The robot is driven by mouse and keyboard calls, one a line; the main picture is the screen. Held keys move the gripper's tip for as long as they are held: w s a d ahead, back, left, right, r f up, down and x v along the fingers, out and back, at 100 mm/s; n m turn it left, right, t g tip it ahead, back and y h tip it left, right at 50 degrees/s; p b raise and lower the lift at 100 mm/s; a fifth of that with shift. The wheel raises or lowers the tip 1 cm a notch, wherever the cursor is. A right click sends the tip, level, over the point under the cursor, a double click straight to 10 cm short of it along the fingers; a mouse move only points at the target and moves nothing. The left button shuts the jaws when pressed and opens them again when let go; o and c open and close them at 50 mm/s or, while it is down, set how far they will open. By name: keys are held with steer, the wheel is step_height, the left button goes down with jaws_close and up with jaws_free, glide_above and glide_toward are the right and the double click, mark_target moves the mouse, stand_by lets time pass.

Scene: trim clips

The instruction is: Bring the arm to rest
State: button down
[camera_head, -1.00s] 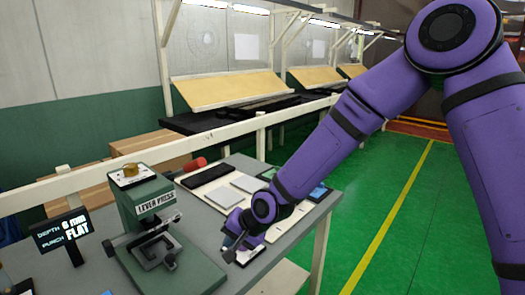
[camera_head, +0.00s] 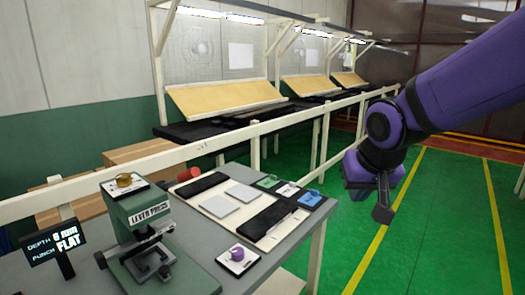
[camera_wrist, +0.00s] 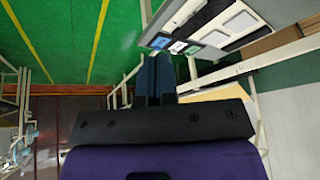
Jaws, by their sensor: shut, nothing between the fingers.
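My purple arm (camera_head: 470,85) reaches in from the right in the head view. My gripper (camera_head: 383,213) hangs beyond the table's right edge, over the green floor, apart from everything. In the wrist view its dark fingers (camera_wrist: 155,78) are together with nothing between them. The grey table (camera_head: 285,245) stands to its left. On its near right part a purple-knobbed piece sits on a white square plate (camera_head: 238,262).
The green lever press (camera_head: 150,232) and a black display sign (camera_head: 56,241) stand on the table's left. A cream board (camera_head: 275,238) holds grey squares, black strips and small coloured plates (camera_head: 310,199). A white rail (camera_head: 230,138) runs behind. The right floor is clear.

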steer(key=s+d+r, duration=0.3)
steer(key=s+d, duration=0.2)
steer(key=s, duration=0.3)
steer(key=s+d+r, duration=0.3)
steer(key=s+d, duration=0.3)
steer(key=s, duration=0.3)
steer(key=shift+d+r+h, duration=0.15)
steer(key=shift+d+h, duration=0.1)
steer(key=shift+h, duration=0.05)
steer(key=shift+s, duration=0.1)
